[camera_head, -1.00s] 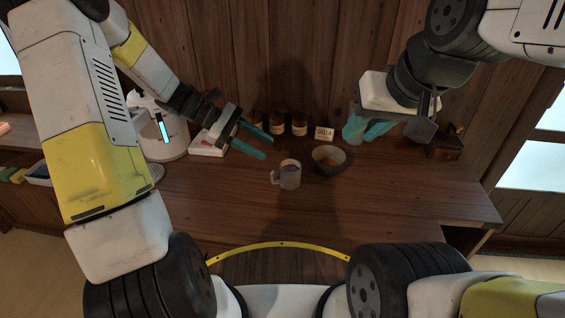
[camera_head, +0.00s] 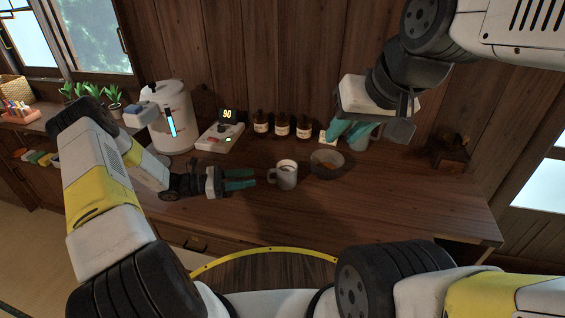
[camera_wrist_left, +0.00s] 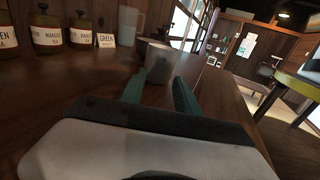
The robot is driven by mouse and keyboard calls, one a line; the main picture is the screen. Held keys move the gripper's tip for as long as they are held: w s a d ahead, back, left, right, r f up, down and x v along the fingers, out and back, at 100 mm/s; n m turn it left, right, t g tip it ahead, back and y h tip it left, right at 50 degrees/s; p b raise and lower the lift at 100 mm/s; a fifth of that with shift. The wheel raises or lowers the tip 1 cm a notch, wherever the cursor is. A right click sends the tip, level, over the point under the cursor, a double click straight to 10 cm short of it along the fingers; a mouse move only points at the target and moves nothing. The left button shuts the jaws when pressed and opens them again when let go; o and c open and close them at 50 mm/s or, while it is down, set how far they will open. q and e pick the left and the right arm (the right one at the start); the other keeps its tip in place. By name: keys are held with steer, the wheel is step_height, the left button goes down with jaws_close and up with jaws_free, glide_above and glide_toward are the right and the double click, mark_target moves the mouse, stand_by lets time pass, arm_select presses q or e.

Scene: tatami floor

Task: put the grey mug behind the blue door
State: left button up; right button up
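The grey mug (camera_head: 287,175) stands upright on the wooden counter, its handle on the left. My left gripper (camera_head: 254,179) is low over the counter just left of the mug, fingers pointing at it. In the left wrist view the fingers (camera_wrist_left: 158,90) are spread with nothing between them, and the mug (camera_wrist_left: 158,64) is ahead of the gap. My right gripper (camera_head: 350,132) is above the back of the counter, its fingers overlapping in view, so its opening is unclear. I see no blue door.
A dark bowl (camera_head: 327,164) stands right behind the mug. Several brown jars (camera_head: 282,126) line the wall, with a clear pitcher (camera_wrist_left: 130,24) beside them. A white dispenser (camera_head: 171,118) and a scale (camera_head: 219,136) stand left. The front right counter is clear.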

mark_target(282, 175)
arm_select(q)
steer(key=d, duration=0.7)
steer(key=shift+w+d+f, duration=0.15)
steer(key=shift+w+d, duration=0.1)
steer(key=shift+w, duration=0.15)
jaws_close()
stand_by(1.1)
